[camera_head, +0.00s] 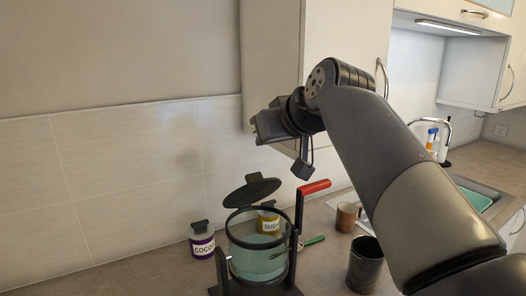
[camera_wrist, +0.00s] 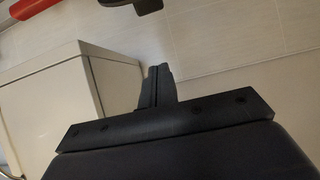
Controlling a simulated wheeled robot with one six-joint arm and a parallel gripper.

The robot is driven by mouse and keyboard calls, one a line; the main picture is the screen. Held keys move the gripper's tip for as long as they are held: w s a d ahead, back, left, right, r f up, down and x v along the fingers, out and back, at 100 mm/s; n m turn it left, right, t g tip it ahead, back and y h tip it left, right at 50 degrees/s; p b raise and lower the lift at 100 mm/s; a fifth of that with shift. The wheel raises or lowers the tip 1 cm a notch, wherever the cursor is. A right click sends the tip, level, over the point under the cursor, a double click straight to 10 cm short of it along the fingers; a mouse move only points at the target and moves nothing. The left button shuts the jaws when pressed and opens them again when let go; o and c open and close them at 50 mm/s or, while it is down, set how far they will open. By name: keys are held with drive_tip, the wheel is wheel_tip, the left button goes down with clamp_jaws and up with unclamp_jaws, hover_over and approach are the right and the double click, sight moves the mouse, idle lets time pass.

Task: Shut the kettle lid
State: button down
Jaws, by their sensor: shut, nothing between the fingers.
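The kettle (camera_head: 258,262) is a clear greenish vessel in a black frame on the counter in the head view. Its dark round lid (camera_head: 252,191) stands raised and tilted above the open rim. A red handle (camera_head: 314,187) on a black upright is to its right. My gripper (camera_head: 262,128) is in the air above the lid, apart from it, in front of the wall and cabinet. In the wrist view its fingers (camera_wrist: 157,86) are together with nothing between them. The red handle (camera_wrist: 45,10) shows at the top left there, and a dark part, possibly the lid, is cut off at the top.
A cocoa jar (camera_head: 202,241) stands left of the kettle and a yellow-labelled jar (camera_head: 268,222) behind it. A brown mug (camera_head: 346,217) and a dark cup (camera_head: 365,266) stand to the right. A wall cabinet (camera_head: 330,45) hangs close behind my gripper.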

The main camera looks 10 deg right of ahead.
drive_tip(key=p, duration=0.2)
hover_over(256, 177)
drive_tip(key=w+a, duration=0.1)
drive_tip(key=w, duration=0.2)
wheel_tip(256, 177, down, 5)
drive_tip(key=shift+s+d+f, duration=0.15)
drive_tip(key=shift+s+f, duration=0.3)
drive_tip(key=shift+s, duration=0.1)
drive_tip(key=shift+s+d+f, duration=0.15)
drive_tip(key=shift+s+f, duration=0.3)
drive_tip(key=shift+s, duration=0.1)
drive_tip(key=shift+s+d+f, duration=0.15)
drive_tip(key=shift+f, duration=0.2)
drive_tip(key=shift+s, duration=0.2)
drive_tip(key=shift+f+b, duration=0.25)
drive_tip(key=shift+b, duration=0.45)
